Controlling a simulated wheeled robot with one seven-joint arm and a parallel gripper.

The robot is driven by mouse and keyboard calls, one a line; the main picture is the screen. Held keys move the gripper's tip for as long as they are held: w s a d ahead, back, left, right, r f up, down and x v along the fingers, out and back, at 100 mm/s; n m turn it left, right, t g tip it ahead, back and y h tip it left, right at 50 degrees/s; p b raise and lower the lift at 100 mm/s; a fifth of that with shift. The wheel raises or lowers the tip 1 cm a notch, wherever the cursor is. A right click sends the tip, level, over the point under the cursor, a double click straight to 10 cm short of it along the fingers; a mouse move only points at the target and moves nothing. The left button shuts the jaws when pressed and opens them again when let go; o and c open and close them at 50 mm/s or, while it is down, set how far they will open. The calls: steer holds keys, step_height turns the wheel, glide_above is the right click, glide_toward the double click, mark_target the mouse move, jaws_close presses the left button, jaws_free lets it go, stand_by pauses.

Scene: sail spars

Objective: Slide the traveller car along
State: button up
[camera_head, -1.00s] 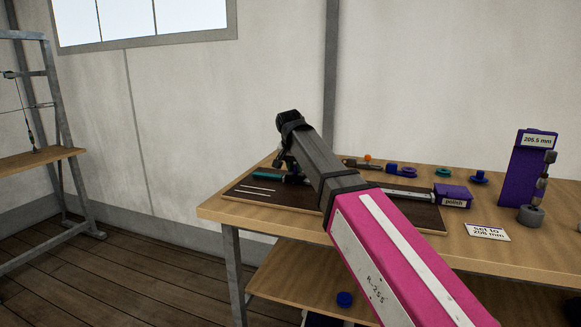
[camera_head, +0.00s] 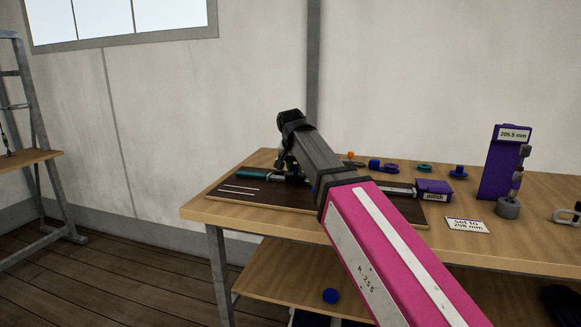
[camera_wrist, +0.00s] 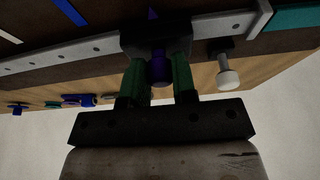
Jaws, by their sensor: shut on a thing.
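The traveller car (camera_wrist: 143,36) is a dark block around the pale grey rail in the wrist view. A blue-purple knob (camera_wrist: 159,70) sticks out from it. My gripper (camera_wrist: 158,78) has green fingers shut on that knob from both sides. The rail (camera_wrist: 70,49) has several small holes and a teal end piece (camera_wrist: 292,18). In the head view the rail (camera_head: 402,190) and teal end (camera_head: 258,174) show on a dark board (camera_head: 228,197). My arm hides the car there.
A pale round-headed pin (camera_wrist: 228,76) sits beside the car at the rail. On the bench (camera_head: 480,240) stand a purple "polish" box (camera_head: 433,187), a "set to 208 mm" card (camera_head: 467,225) and a purple "205.5 mm" stand (camera_head: 502,170). Small rings and spools lie behind the rail.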

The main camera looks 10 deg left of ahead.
steer(key=shift+s+d, duration=0.1)
steer(key=shift+d, duration=1.5)
steer(key=shift+s+d, duration=0.3)
steer(key=shift+d, duration=3)
steer(key=shift+s+d, duration=0.25)
steer(key=shift+d, duration=3.1)
steer(key=shift+s+d, duration=0.3)
steer(key=shift+d, duration=3)
steer(key=shift+s+d, duration=0.1)
steer(key=shift+d, duration=0.85)
steer(key=o, duration=0.9)
steer(key=shift+o, duration=0.2)
steer(key=shift+r, duration=0.1)
